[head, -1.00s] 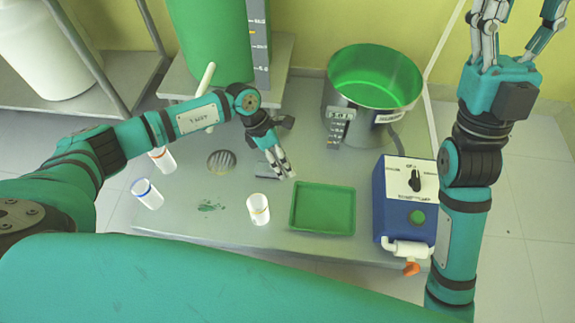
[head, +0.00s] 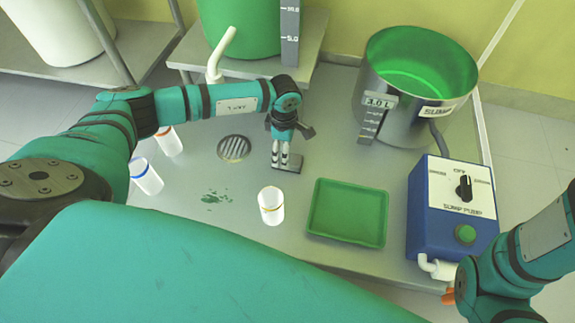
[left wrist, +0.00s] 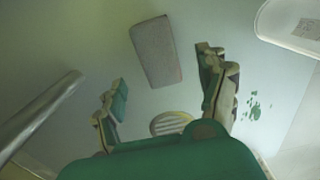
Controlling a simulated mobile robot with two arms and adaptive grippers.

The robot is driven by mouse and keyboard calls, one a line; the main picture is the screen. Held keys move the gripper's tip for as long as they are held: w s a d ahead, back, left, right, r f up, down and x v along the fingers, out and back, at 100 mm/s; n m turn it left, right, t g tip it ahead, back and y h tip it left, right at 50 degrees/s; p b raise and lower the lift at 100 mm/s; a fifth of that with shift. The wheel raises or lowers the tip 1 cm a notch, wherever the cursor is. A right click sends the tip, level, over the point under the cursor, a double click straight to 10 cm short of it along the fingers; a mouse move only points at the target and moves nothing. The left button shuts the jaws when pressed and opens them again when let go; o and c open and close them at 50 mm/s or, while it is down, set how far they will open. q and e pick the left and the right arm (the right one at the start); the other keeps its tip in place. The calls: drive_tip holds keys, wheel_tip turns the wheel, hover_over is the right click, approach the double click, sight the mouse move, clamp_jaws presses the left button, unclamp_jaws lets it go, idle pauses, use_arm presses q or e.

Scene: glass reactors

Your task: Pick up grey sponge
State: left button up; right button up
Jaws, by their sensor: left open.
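In the left wrist view the grey sponge (left wrist: 156,51) lies ahead of and between the two spread fingers of my left gripper (left wrist: 162,88). The left gripper is open and empty, pointing down at the table; I cannot tell whether its tips touch the sponge. My right gripper is outside the frames; only part of the right arm shows at the lower right.
A drain (head: 234,148) and a green spill (head: 215,197) are left of the sponge. A white cup (head: 271,207) and a green tray (head: 348,212) stand nearer me. A steel pot (head: 408,95) and a blue pump box (head: 450,205) are to the right.

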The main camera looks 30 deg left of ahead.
use_arm(q)
drive_tip(key=shift+f, duration=0.45)
drive_tip(key=f+b, duration=0.2)
drive_tip(key=d+f+b, duration=0.1)
drive_tip(key=f+b, duration=0.1)
drive_tip(key=shift+f+b, duration=0.15)
drive_tip(key=shift+b, duration=0.2)
drive_tip(key=shift+w+a+f, duration=0.1)
drive_tip(key=shift+f, duration=0.25)
drive_tip(key=shift+r, duration=0.1)
drive_tip(key=c, duration=1.2)
